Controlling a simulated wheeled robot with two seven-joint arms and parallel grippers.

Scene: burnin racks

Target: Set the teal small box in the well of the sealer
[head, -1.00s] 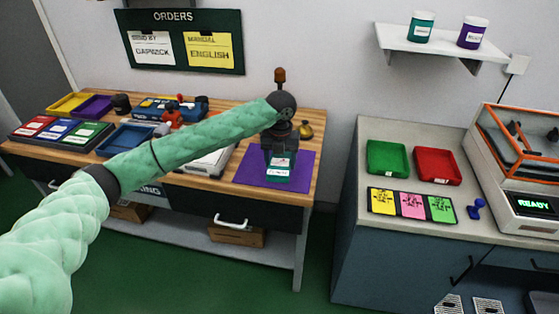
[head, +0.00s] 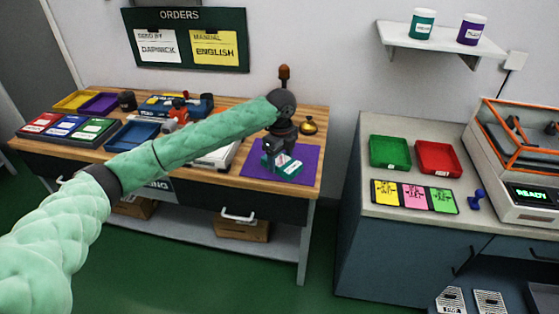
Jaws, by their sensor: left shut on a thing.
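My left gripper (head: 281,156) is shut on the teal small box (head: 290,169), which has a white label. The box looks turned and tilted in the fingers, over the purple mat (head: 252,170) on the wooden bench; whether it touches the mat is hard to tell. The sealer (head: 530,211) stands at the right edge on the grey counter, with an orange-edged clear lid and a lit READY display. Its well is hard to make out. My right gripper is not in view.
A green tray (head: 389,165), a red tray (head: 438,172) and a card strip (head: 414,211) lie on the counter beside the sealer. A blue stamp (head: 476,198) is near them. A gap of green floor separates bench and counter. A brass bell (head: 309,126) stands behind the mat.

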